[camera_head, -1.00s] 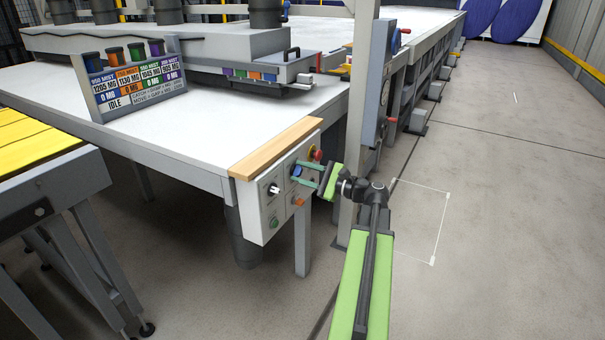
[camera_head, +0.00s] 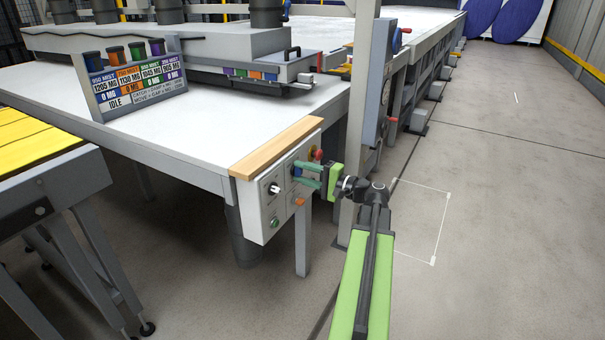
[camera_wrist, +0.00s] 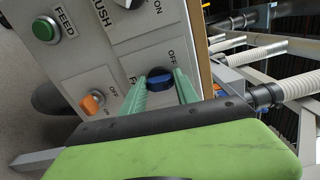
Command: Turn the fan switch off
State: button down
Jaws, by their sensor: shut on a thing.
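The fan switch is a blue knob (camera_wrist: 159,82) on the grey control panel (camera_head: 262,212), beside lettering starting "FA" and an "OFF" mark. My gripper (camera_wrist: 161,80) has one green finger on each side of the knob and is shut on it. In the head view my gripper (camera_head: 297,174) reaches the panel face from the right, and its fingers mostly cover the knob. The "ON" mark of this switch is hidden, and I cannot tell exactly where the knob points.
A green FEED button (camera_wrist: 45,30) and an orange switch (camera_wrist: 92,103) sit close by on the panel. A red button (camera_head: 317,155) is just above my fingers. A grey post (camera_head: 352,165) stands close beside my gripper. The floor at right (camera_head: 500,220) is clear.

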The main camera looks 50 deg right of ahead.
jog(key=n, duration=0.5)
jog(key=shift+f+n, duration=0.1)
jog(key=shift+n, duration=2.3)
jog(key=c, duration=1)
grip_release()
jog(key=shift+o, duration=0.2)
jog(key=v, duration=1.7)
jog(key=shift+s, duration=0.25)
